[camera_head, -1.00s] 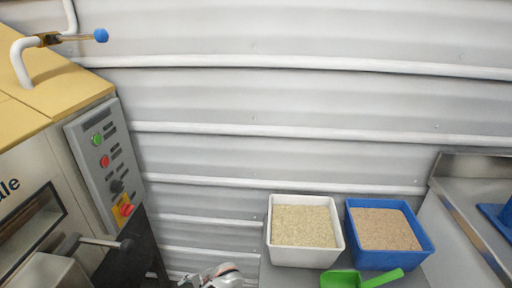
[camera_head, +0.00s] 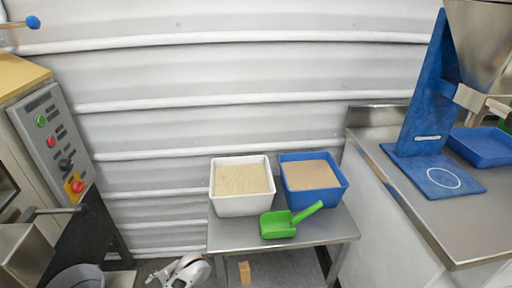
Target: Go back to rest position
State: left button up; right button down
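A white and grey link of one of my arms shows at the bottom edge of the head view, left of the small metal table (camera_head: 338,232). I cannot tell which arm it is. No gripper fingers show, so neither gripper is visible. A green scoop (camera_head: 278,226) lies on the front of the small table, its handle pointing up and right. Behind it stand a white tub (camera_head: 238,204) and a blue tub (camera_head: 318,199), side by side, each filled with pale grainy material.
A control panel (camera_head: 55,145) with buttons is on the machine at left. A grey bucket (camera_head: 76,279) is at bottom left. A small wooden block (camera_head: 244,272) is under the table. At right, a steel counter (camera_head: 450,215) carries a blue stand (camera_head: 420,110), a blue tray (camera_head: 485,146) and a metal hopper (camera_head: 480,40).

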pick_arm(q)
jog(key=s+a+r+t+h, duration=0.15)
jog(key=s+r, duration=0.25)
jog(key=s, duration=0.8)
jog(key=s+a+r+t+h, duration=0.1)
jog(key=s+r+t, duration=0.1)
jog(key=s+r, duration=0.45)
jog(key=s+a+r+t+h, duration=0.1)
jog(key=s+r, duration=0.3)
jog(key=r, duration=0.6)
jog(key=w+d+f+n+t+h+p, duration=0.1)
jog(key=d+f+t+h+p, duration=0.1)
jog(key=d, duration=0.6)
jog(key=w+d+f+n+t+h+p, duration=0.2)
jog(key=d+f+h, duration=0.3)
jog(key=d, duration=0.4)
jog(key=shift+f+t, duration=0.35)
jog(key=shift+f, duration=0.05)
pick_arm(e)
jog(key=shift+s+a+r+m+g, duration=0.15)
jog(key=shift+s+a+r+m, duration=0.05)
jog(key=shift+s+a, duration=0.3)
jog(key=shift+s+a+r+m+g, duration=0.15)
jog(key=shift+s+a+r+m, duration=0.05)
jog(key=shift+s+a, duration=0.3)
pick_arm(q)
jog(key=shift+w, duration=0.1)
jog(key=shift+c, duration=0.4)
